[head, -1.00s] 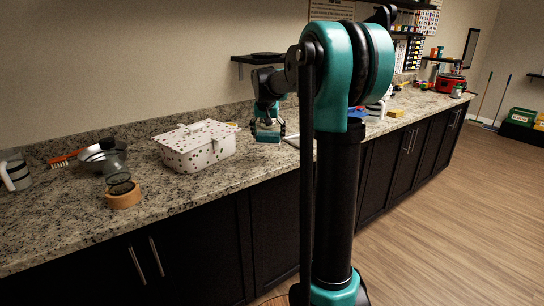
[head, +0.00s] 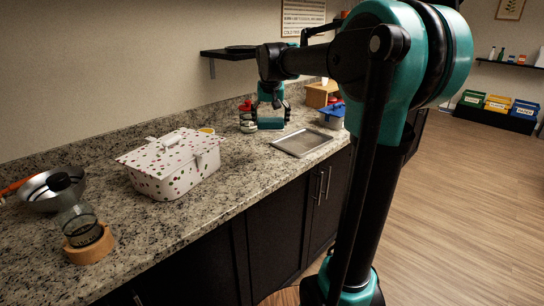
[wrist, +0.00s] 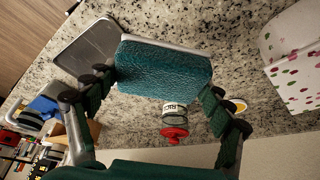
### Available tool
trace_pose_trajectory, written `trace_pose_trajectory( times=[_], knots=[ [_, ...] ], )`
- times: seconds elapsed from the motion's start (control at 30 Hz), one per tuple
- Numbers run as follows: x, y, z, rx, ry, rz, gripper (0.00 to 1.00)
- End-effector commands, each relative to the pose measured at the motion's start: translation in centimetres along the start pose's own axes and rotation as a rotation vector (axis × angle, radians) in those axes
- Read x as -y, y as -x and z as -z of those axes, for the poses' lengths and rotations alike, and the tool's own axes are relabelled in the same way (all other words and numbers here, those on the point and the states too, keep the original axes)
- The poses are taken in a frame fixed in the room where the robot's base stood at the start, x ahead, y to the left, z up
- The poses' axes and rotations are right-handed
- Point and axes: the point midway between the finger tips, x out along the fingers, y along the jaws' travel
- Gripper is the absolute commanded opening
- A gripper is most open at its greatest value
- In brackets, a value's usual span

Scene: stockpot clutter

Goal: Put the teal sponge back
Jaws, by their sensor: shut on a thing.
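The teal sponge (head: 270,123) is between the fingers of my gripper (head: 271,108) in the head view, low over the counter at the back. The sponge (wrist: 165,70) also fills the middle of the wrist view, with a finger of my gripper (wrist: 158,88) at each side. The gripper is shut on it. I cannot tell from the head view whether its underside touches the counter. A grey metal tray (head: 300,143) lies just in front and right of the sponge; in the wrist view, the tray (wrist: 84,46) is partly covered by the sponge.
A red-lidded jar (head: 247,117) stands close left of the sponge. A white spotted box (head: 172,165) is further left, and a blue-lidded container (head: 333,114) is right. A wooden box (head: 320,93) stands behind. A glass on a wooden base (head: 88,240) is at front left.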

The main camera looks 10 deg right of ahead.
Motion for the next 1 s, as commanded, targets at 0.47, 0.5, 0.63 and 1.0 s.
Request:
trace_pose_trajectory(
  times=[0.47,0.5,0.63,1.0],
  knots=[
    [0.0,-9.1,-3.7,0.000,0.000,0.000,0.54],
    [0.0,-9.3,-3.8,0.000,0.000,0.000,0.54],
    [0.0,-10.2,-4.2,0.000,0.000,0.000,0.54],
    [0.0,-13.1,-5.4,0.000,0.000,0.000,0.54]
  ],
)
